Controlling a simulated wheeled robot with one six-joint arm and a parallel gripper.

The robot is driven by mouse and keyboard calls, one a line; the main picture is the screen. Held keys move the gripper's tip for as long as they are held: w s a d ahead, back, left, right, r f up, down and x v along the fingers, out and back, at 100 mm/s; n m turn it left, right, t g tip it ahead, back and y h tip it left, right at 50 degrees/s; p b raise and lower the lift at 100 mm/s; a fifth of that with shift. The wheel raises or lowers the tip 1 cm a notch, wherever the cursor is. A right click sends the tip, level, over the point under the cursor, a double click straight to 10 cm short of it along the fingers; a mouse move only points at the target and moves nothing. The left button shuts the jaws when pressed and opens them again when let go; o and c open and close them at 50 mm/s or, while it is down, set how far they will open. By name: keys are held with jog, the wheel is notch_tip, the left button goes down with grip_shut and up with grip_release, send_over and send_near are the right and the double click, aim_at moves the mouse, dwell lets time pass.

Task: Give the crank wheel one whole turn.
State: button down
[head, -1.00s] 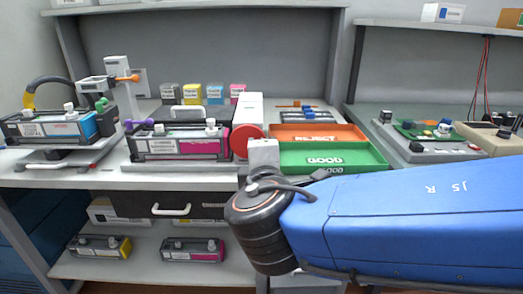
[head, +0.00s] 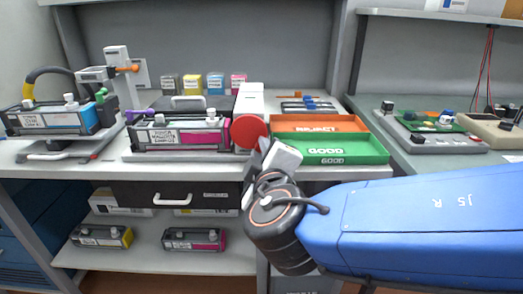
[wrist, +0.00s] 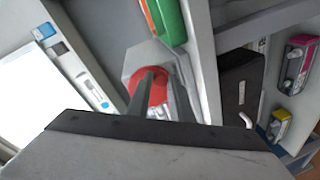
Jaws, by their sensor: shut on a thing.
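The crank wheel is a red disc (head: 248,130) on the front of a white housing, at the middle of the bench in the head view. In the wrist view its red face (wrist: 141,92) lies behind my fingers. My gripper (head: 264,154) is at the wheel's lower right edge in the head view, tilted. In the wrist view its two dark fingers (wrist: 154,74) are close together across the red wheel. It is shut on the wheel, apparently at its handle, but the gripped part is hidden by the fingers.
A green GOOD tray (head: 345,153) and an orange REJECT tray (head: 320,124) stand just right of the wheel. A magenta toner cartridge (head: 180,136) in a cradle stands to its left. A drawer with a white handle (head: 172,199) is below the bench top.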

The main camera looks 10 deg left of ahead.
jog(key=shift+f, duration=0.1)
jog(key=c, duration=1.6)
grip_release()
jog(key=shift+s, duration=0.15)
jog(key=shift+v, duration=8.55)
